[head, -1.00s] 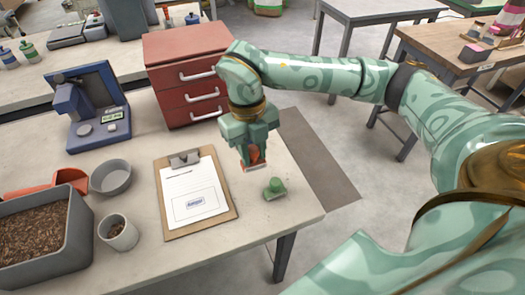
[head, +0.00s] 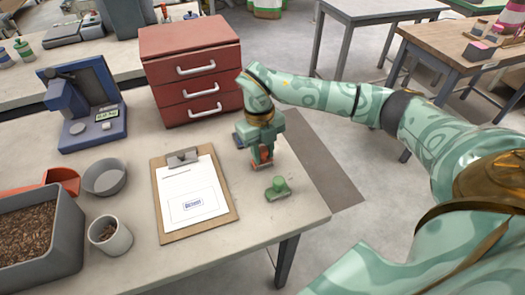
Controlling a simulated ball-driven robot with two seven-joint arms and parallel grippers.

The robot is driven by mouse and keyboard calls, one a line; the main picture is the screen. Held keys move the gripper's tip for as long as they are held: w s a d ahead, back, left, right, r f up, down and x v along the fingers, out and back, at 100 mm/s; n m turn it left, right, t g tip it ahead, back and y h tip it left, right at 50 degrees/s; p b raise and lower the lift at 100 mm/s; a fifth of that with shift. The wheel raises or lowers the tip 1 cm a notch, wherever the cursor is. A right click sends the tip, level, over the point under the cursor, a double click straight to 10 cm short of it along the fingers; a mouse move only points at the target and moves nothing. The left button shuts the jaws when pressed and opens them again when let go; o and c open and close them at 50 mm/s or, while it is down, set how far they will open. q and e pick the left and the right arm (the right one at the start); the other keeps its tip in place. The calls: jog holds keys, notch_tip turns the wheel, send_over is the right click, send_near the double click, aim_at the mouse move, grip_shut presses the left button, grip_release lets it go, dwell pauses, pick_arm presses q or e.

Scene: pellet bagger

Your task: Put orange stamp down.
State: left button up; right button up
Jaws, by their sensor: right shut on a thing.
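My right gripper (head: 262,162) points down near the right edge of the table, in front of the red drawer unit. It is shut on the orange stamp (head: 263,155), of which only a small part shows between the fingers. The stamp is low, at or just above the table top; I cannot tell whether it touches. A green stamp (head: 278,188) stands on the table just in front of the gripper, apart from it. A clipboard (head: 164,197) with a stamped white sheet (head: 189,185) lies to the left. My left gripper is not in view.
The red drawer unit (head: 190,75) stands behind the gripper. A blue device (head: 85,105), grey bowl (head: 104,178), small cup (head: 109,237), orange scoop (head: 62,180) and grey bin of pellets (head: 70,228) fill the left. The table's right edge is close to the gripper.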

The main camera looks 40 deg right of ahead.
jog(key=o, duration=0.8)
jog(key=shift+f, duration=0.15)
notch_tip(320, 180, up, 12)
jog(key=w+p, duration=0.1)
jog(key=p, duration=0.2)
jog(key=shift+w, duration=0.2)
